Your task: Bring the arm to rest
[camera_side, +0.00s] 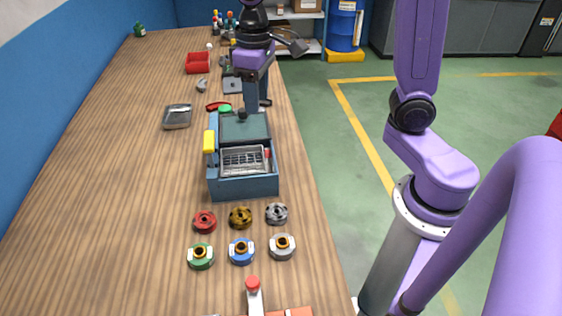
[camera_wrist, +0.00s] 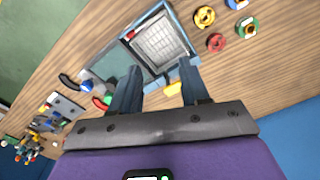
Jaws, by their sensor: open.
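My gripper (camera_side: 257,103) points down above the wooden workbench (camera_side: 110,120), just beyond the blue-grey box-shaped device. In the camera_wrist view my gripper (camera_wrist: 156,93) shows two dark fingers spread apart with nothing between them. The blue-grey device (camera_side: 243,187) stands on the bench with a dark green top, a keypad-like tray and a yellow part on its left side. It also shows in the camera_wrist view (camera_wrist: 185,35) beyond the fingertips. My fingers hide part of the bench behind the device.
Red, gold and grey rings (camera_side: 240,217) lie in front of the device, with several coloured ring pieces (camera_side: 241,252) nearer. A red bin (camera_side: 198,63), a grey tray (camera_side: 177,117) and a red-green item (camera_side: 218,106) lie farther back. The bench's left side is mostly clear.

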